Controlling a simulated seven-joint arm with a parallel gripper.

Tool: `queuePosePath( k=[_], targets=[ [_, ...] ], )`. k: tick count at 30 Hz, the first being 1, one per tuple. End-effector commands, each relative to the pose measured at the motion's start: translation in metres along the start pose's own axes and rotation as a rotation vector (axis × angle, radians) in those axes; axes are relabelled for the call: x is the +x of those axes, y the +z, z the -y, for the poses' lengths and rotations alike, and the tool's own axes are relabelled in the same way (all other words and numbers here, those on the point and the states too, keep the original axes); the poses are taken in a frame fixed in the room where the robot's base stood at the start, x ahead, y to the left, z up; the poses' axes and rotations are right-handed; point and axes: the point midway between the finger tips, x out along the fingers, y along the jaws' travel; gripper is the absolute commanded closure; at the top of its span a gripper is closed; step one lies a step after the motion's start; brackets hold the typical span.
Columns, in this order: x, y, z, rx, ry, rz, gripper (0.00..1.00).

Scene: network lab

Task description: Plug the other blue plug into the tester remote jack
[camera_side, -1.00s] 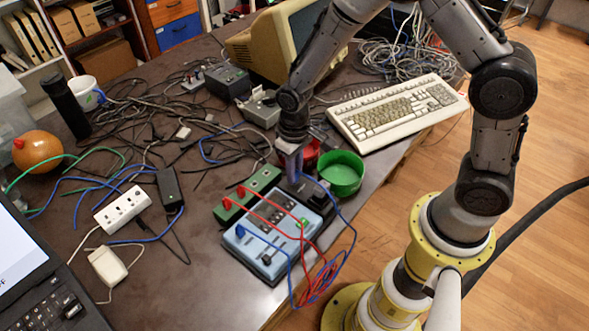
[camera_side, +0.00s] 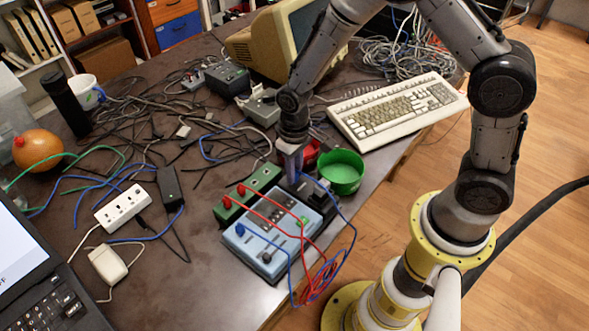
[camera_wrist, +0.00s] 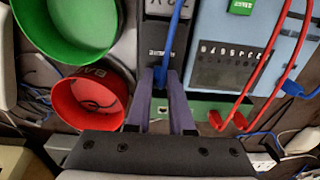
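My gripper (camera_wrist: 160,74) points down, its two purple fingers close together with the end of a blue cable (camera_wrist: 174,22) between the tips. In the side view my gripper (camera_side: 291,178) is just behind the blue tester (camera_side: 262,262), by the green remote's right end. The green remote (camera_side: 232,212) has red plugs in it; a jack opening (camera_wrist: 163,109) shows between my fingers in the wrist view. The first blue plug (camera_side: 241,230) stands in the blue tester. I cannot tell whether the held plug touches anything below.
A black box (camera_wrist: 158,35) lies under the blue cable. A green bowl (camera_side: 342,172) and a red bowl (camera_wrist: 88,100) stand close by. Red leads (camera_side: 303,245) loop over the tester and table edge. A keyboard (camera_side: 395,112) lies behind; loose cables cover the back left.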

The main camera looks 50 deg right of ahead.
Motion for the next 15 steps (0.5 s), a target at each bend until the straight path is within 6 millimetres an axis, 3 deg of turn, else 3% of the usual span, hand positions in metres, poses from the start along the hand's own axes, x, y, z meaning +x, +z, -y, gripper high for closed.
queuePosePath(
  k=[1,5,15],
  targets=[
    [0.0002,0.0003,-0.0001,0.0,0.0,0.001,0.69],
    [0.0002,0.0004,-0.0001,0.0,0.0,0.001,0.47],
    [-0.0023,0.0,0.0,0.0,0.0,0.0,0.47]
  ],
)
